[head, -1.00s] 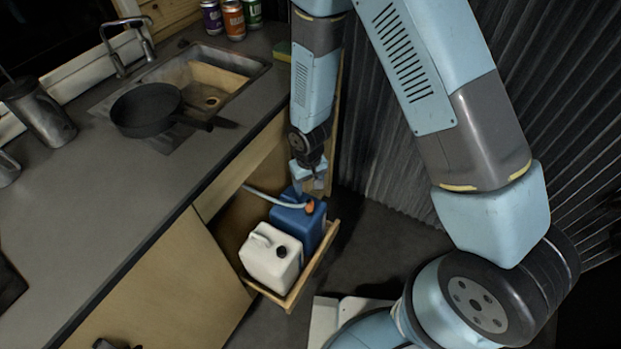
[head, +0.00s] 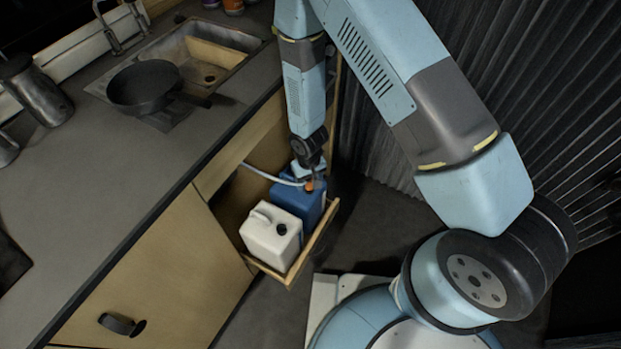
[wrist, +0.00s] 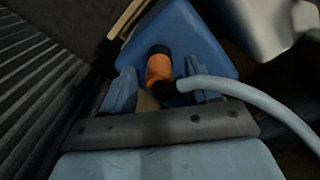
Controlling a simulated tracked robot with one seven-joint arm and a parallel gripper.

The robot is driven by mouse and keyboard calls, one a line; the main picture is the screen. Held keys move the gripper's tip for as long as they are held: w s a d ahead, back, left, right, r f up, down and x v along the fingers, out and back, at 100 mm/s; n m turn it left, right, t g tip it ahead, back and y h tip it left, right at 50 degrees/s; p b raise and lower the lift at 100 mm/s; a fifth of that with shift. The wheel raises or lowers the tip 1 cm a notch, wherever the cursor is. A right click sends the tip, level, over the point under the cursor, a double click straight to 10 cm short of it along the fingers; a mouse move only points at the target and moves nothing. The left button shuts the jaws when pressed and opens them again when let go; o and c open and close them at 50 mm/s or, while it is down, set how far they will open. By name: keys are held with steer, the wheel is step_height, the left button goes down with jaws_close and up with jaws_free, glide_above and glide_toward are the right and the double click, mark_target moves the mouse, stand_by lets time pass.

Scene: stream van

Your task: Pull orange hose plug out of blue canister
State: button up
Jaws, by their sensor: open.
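The blue canister (head: 310,204) stands in the pulled-out drawer, behind the white canister. The orange hose plug (head: 309,185) sits at its top, with a pale hose (head: 266,174) running left into the cabinet. In the wrist view the orange plug (wrist: 159,68) has a dark end at the blue canister (wrist: 188,38), and the hose (wrist: 250,95) leaves it to the right. My gripper (wrist: 166,90) is open, one blue finger on each side of the plug, with gaps visible. In the head view my gripper (head: 305,170) is right above the canister.
The white canister (head: 270,238) stands in the drawer (head: 312,242) beside the blue one. The counter edge and cabinet front lie to the left. A corrugated wall (head: 430,150) rises at the right. A pan (head: 142,88) stands on the counter.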

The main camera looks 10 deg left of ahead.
steer(key=shift+c, duration=0.3)
jaws_close()
stand_by(0.6)
